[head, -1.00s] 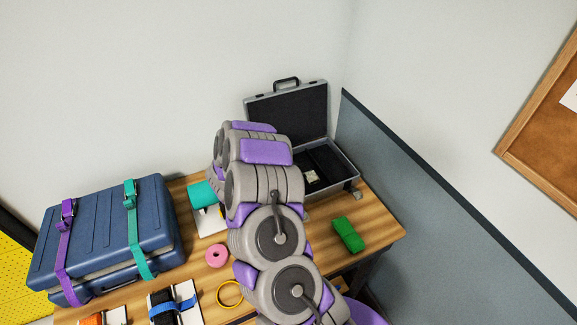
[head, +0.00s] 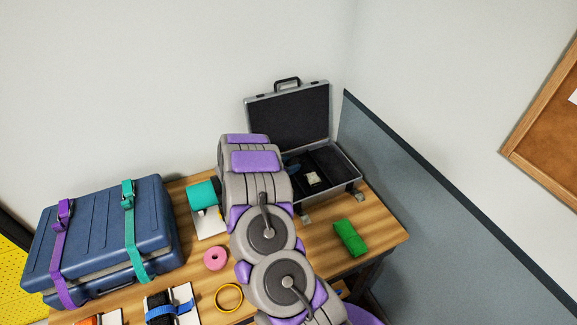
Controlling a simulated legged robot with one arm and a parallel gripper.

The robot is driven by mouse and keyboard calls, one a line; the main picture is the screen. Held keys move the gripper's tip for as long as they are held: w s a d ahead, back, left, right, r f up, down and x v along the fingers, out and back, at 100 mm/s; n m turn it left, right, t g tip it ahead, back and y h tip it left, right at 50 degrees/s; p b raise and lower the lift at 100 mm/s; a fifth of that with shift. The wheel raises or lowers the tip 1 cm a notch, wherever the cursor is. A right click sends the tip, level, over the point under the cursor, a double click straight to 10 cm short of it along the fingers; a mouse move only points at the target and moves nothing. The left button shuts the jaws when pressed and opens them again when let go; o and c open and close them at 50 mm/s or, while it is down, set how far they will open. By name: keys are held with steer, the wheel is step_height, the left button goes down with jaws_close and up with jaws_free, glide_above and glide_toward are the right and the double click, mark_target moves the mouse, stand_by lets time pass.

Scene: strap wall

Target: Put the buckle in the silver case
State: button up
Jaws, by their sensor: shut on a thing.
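The silver case (head: 350,163) stands open at the back right of the table, its dark-lined lid (head: 290,117) raised against the wall. A small pale object (head: 313,179) lies inside its dark base; I cannot tell whether it is the buckle. A dark bluish shape (head: 291,166) shows at the case's left inner side, partly covered by my arm and not clear. My arm (head: 262,190) reaches up over the table in front of the case's left part. Its links hide my gripper and whatever it holds. No buckle can be made out with certainty.
A blue suitcase (head: 98,235) with purple and teal straps is at the left. A teal roll (head: 202,195), pink ring (head: 215,259), yellow ring (head: 229,297) and blue-black strap roll (head: 168,307) lie near my arm. A green block (head: 350,238) is at right. A grey partition (head: 430,200) borders the table.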

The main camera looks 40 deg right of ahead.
steer(key=shift+f, duration=0.1)
steer(key=o, duration=1.1)
steer(key=shift+f, duration=0.1)
steer(key=shift+a+r, duration=0.25)
steer(key=shift+r, duration=0.15)
steer(key=p+v, duration=0.2)
steer(key=v, duration=0.9)
steer(key=shift+a, duration=0.3)
steer(key=shift+s, duration=0.1)
